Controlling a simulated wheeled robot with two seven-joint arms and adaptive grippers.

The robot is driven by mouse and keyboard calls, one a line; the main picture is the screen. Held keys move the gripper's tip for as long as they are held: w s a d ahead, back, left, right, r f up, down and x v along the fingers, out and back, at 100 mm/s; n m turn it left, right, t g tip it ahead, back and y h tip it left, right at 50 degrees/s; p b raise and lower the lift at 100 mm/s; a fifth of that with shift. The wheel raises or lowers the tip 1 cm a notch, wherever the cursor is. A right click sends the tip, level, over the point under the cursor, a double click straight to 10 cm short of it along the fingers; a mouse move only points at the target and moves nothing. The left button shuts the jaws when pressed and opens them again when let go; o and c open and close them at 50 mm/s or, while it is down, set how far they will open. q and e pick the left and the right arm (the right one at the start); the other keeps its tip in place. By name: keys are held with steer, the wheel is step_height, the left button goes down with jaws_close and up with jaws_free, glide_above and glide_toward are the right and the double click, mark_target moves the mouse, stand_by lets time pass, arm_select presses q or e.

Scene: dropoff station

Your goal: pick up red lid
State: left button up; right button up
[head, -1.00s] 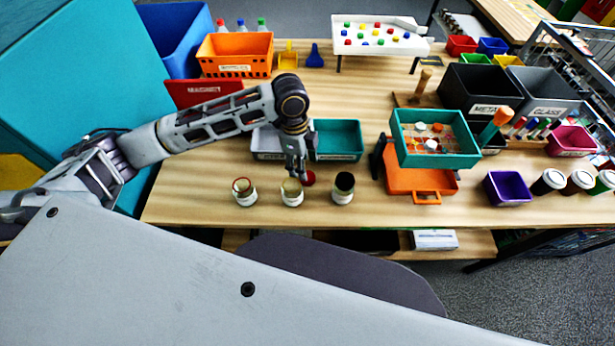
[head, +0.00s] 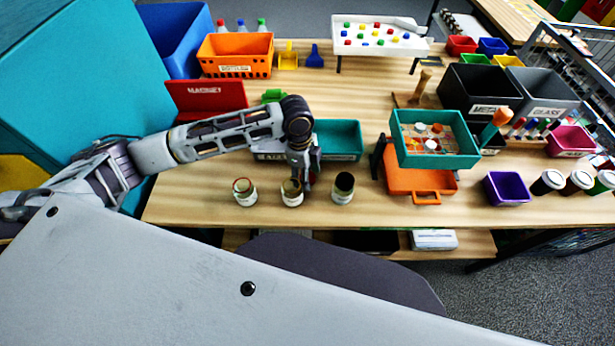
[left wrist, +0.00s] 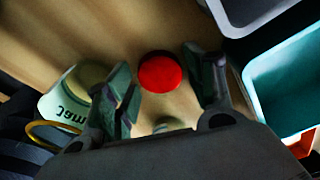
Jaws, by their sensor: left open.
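The red lid (left wrist: 160,72) is a small round disc on the wooden table. In the left wrist view it lies between the tips of my left gripper (left wrist: 158,77), with a gap on both sides. The gripper is open and empty. In the head view my left gripper (head: 301,184) points down at the table behind the row of jars and hides most of the lid. My right gripper is in neither view.
A jar with a red rim (head: 244,191), a middle jar (head: 291,192) and a dark-topped jar (head: 342,188) stand in front of the gripper. A teal tray (head: 338,154) is behind it.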

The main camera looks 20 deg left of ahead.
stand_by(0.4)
arm_select(q)
steer(key=c, duration=0.5)
steer(key=shift+r, duration=0.1)
step_height(320, 180, up, 10)
stand_by(0.6)
stand_by(0.5)
